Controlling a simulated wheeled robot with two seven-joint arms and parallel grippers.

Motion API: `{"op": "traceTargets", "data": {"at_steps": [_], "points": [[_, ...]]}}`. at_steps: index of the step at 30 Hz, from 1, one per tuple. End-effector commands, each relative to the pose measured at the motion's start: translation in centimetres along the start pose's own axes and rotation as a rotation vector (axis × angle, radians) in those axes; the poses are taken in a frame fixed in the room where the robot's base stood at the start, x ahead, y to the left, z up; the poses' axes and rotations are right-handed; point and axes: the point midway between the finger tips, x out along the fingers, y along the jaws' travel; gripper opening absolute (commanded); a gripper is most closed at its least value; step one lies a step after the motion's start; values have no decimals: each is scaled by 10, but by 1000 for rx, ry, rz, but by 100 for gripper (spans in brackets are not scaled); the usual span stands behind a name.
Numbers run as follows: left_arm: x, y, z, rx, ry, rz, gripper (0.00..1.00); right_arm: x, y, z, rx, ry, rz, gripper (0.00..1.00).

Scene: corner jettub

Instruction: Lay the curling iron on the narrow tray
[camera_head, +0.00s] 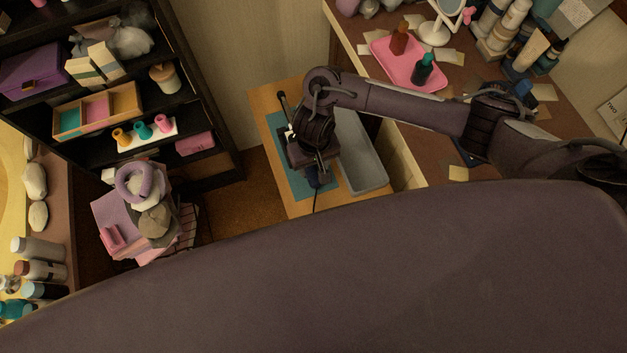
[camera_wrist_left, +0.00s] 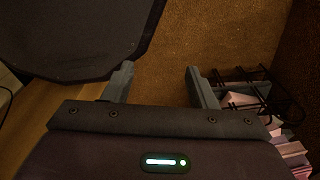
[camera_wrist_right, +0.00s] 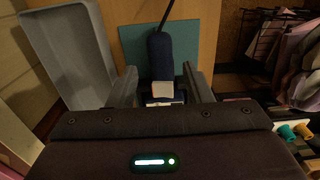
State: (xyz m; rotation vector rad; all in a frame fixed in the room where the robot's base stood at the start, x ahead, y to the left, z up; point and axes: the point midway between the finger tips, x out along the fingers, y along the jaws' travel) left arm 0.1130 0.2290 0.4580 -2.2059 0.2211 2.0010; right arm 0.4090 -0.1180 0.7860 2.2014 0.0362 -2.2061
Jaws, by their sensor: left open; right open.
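The curling iron has a dark blue handle (camera_head: 315,179) and a black cord. It lies over the teal mat (camera_head: 283,152) on a small wooden table, with its far part mostly hidden by my right arm. My right gripper (camera_head: 312,168) is open above it. In the right wrist view the blue handle (camera_wrist_right: 160,55) and a pale section show between the spread fingers (camera_wrist_right: 160,80); I cannot tell whether they touch. The narrow grey tray (camera_head: 362,155) is just right of the mat and looks empty; it also shows in the right wrist view (camera_wrist_right: 65,45). My left gripper (camera_wrist_left: 162,78) is open and empty.
The wooden table (camera_head: 267,101) stands between a dark shelf unit (camera_head: 210,110) and a brown counter (camera_head: 455,115). The counter holds a pink tray (camera_head: 408,68) with bottles. A wire basket (camera_wrist_left: 250,85) with pink items is near my left gripper, above brown floor.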

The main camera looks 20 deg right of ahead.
Motion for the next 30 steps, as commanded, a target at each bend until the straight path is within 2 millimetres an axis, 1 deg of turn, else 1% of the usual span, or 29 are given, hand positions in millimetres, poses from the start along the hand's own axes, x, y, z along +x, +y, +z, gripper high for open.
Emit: {"op": "traceTargets", "data": {"at_steps": [1,3,6,7,10,14,23,30], "points": [[16,-1,-8,0,15,-2,52,14,0,0,-1,2,-1,45],[26,-2,-12,0,22,-3,52,21,0,-1,0,1,-1,45],[41,-1,-8,0,17,-2,52,32,0,0,-1,0,0,45],[39,-1,-6,1,14,-2,52,33,0,0,1,-2,0,45],[43,1,4,1,0,0,52,44,0,0,0,-1,-1,45],[45,2,14,1,-14,2,52,51,0,0,1,0,-1,45],[45,2,15,1,-15,2,52,52,0,0,0,1,-1,45],[45,1,8,1,-5,0,52,52,0,0,0,1,-1,29]]}}
